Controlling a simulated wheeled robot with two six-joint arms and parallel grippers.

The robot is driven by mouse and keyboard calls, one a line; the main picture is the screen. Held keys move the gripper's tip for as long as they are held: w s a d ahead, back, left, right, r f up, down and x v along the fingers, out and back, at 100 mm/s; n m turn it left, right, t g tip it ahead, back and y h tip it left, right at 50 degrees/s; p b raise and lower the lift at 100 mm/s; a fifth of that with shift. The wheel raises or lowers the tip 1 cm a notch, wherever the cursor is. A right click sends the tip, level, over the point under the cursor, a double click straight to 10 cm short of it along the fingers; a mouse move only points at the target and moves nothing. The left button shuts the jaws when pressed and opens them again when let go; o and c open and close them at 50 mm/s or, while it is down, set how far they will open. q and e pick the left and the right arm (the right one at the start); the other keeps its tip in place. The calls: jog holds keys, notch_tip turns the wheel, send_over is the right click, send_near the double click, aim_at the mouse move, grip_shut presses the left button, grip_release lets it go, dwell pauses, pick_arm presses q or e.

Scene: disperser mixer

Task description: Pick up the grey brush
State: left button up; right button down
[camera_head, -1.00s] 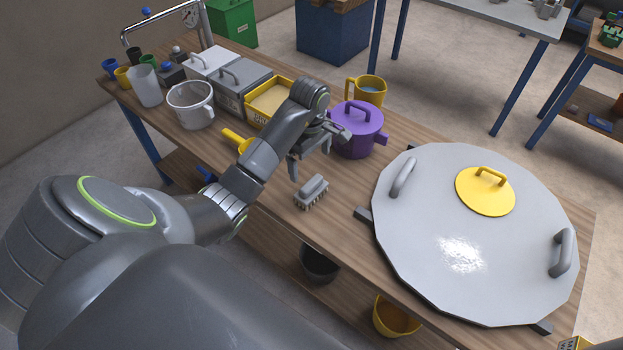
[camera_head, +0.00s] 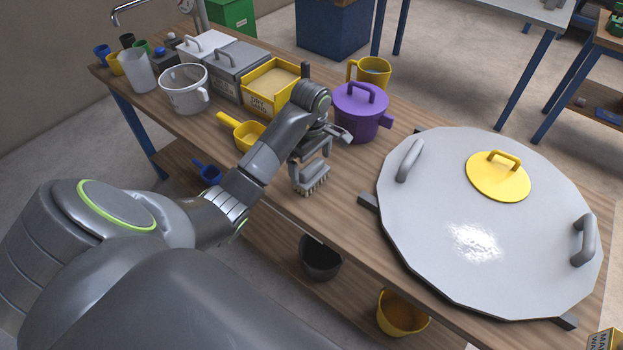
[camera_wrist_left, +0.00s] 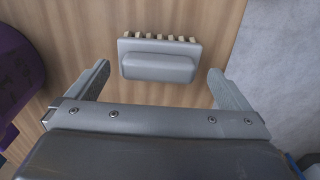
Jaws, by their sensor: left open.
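The grey brush (camera_head: 309,178) rests on the wooden table near its front edge, with pale bristles along one side. In the left wrist view the brush (camera_wrist_left: 160,60) lies ahead of and between the two fingers. My left gripper (camera_head: 309,164) is right above the brush in the head view and hides part of it. In the left wrist view my left gripper (camera_wrist_left: 160,88) is open, with a finger to each side and nothing held. My right gripper is not in view.
A purple pot (camera_head: 358,115) stands close to the gripper's right. A yellow scoop (camera_head: 247,133) and a yellow sand bin (camera_head: 270,89) are to the left and behind. A large grey lid (camera_head: 470,240) covers the table's right part. The table edge is just in front of the brush.

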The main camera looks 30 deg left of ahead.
aim_at(312, 166)
pick_arm(q)
notch_tip(312, 166, down, 4)
jog(key=shift+w+r, duration=0.1)
jog(key=shift+r, duration=0.05)
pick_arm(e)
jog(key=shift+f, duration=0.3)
pick_arm(q)
jog(key=shift+c, duration=0.4)
jog(key=c, duration=0.7)
jog(key=shift+o, duration=0.2)
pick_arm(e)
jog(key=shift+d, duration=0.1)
